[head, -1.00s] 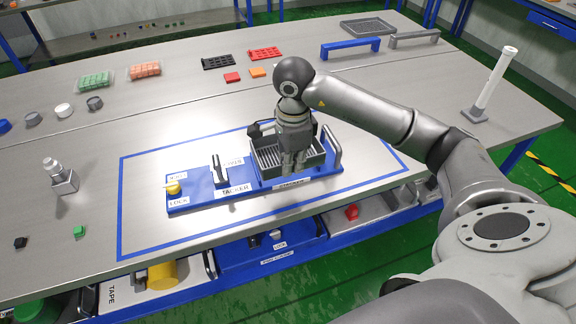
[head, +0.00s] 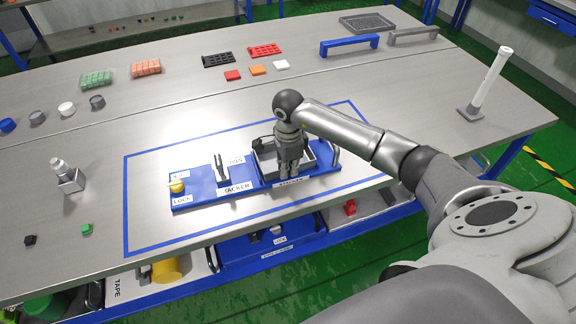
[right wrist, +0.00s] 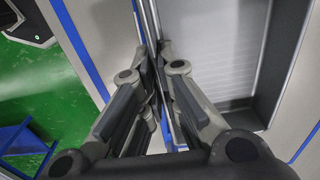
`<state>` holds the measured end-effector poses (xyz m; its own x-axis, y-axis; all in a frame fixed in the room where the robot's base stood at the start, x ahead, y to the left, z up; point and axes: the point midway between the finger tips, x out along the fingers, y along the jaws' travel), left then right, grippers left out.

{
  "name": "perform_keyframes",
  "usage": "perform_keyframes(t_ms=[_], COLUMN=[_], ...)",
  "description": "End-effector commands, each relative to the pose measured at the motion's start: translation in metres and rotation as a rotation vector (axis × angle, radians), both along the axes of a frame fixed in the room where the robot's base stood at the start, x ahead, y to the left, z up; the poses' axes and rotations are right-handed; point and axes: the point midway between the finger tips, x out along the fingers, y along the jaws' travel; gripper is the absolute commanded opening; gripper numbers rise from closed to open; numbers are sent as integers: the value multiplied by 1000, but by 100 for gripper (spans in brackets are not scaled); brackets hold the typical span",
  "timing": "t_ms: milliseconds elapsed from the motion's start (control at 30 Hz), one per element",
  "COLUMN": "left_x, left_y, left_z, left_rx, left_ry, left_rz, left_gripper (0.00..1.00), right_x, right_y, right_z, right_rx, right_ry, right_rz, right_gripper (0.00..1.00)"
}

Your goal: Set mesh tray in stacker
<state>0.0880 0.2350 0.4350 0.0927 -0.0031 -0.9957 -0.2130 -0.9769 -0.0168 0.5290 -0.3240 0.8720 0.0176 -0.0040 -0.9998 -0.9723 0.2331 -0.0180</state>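The stacker is the right part of a blue base (head: 212,195) inside the blue outline on the table. A grey-walled tray with a pale, finely ribbed floor (right wrist: 232,50), which I take as the mesh tray, sits in it; its walls show in the head view (head: 264,163). My right gripper (head: 290,168) points down at its front side and hides part of it. In the right wrist view the fingers (right wrist: 161,62) are close together around a thin wall of the tray and look shut on it. My left gripper is not in view.
Another dark grey tray (head: 368,22) lies at the back right. A lever (head: 220,168) and a yellow knob (head: 177,186) stand left of the stacker. Blue (head: 349,45) and grey handles (head: 413,36) and a white post (head: 491,80) are farther right.

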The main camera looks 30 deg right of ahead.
Motion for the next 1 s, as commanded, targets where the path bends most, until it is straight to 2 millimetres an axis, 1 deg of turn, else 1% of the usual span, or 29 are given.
perform_keyframes(t_ms=[167,267,300,467,833,867,933,1000], left_x=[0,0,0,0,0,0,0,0], left_y=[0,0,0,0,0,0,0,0], left_z=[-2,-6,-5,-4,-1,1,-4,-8], left_rx=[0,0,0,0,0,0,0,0], left_ry=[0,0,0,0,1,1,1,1], left_rz=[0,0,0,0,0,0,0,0], left_gripper=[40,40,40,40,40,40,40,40], right_x=[0,0,0,0,0,0,1,1], right_y=[0,0,0,0,0,0,0,-1], right_z=[0,-4,-3,-3,0,2,8,19], right_rx=[0,0,0,0,0,0,-1,-3], right_ry=[-1,-1,-1,0,0,0,-4,-7], right_rz=[0,0,0,0,0,0,0,1], right_gripper=[0,0,7,27,27,27,27,27])
